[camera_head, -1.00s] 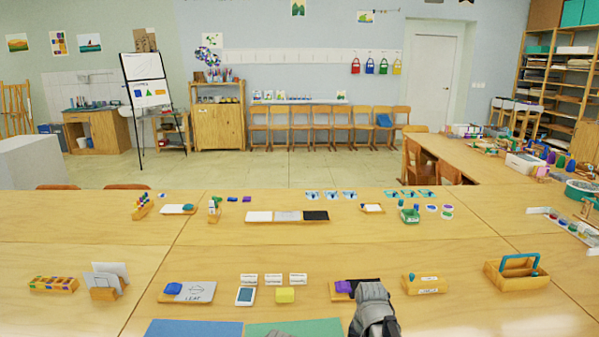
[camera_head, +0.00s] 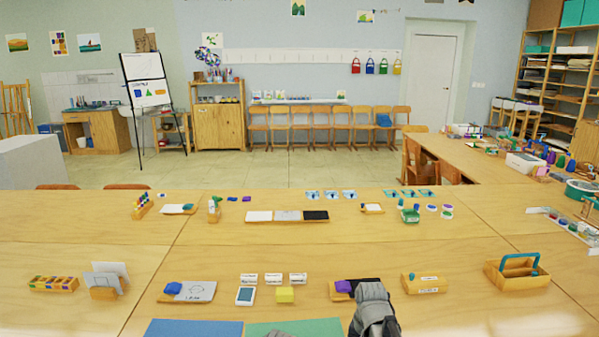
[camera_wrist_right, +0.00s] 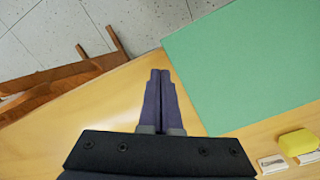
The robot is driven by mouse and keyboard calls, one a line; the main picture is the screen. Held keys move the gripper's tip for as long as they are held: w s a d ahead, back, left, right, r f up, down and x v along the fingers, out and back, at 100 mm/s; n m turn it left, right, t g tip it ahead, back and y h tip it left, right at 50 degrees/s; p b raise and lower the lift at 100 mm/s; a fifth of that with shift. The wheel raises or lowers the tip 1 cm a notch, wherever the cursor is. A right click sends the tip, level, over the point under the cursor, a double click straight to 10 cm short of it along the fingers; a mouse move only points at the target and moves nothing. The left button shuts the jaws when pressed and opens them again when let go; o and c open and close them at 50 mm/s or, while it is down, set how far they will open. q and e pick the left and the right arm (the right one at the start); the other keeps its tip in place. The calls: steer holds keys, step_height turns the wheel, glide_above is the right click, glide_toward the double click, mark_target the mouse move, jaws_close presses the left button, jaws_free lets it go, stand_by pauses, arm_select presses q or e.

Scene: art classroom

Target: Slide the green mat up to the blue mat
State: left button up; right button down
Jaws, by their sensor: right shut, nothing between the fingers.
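The green mat (camera_head: 318,327) lies flat on the near table, cut off by the bottom edge of the head view. The blue mat (camera_head: 195,328) lies to its left, with a very thin strip between them. My right gripper (camera_head: 372,325) is just right of the green mat in the head view; its fingertips are hidden there. In the right wrist view my right gripper (camera_wrist_right: 160,74) is shut and empty, its fingertips beside the side edge of the green mat (camera_wrist_right: 255,70). I cannot tell whether they touch it.
A grey board (camera_head: 195,293) lies behind the blue mat.

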steer(key=shift+f+b, duration=0.65)
steer(key=shift+f, duration=0.05)
steer(key=shift+s+a, duration=0.25)
steer(key=shift+a, duration=0.65)
stand_by(0.9)
steer(key=shift+a, duration=0.2)
steer(key=shift+d, duration=0.1)
steer(key=shift+w+d, duration=0.1)
steer(key=shift+w+d, duration=0.1)
steer(key=shift+d, duration=0.45)
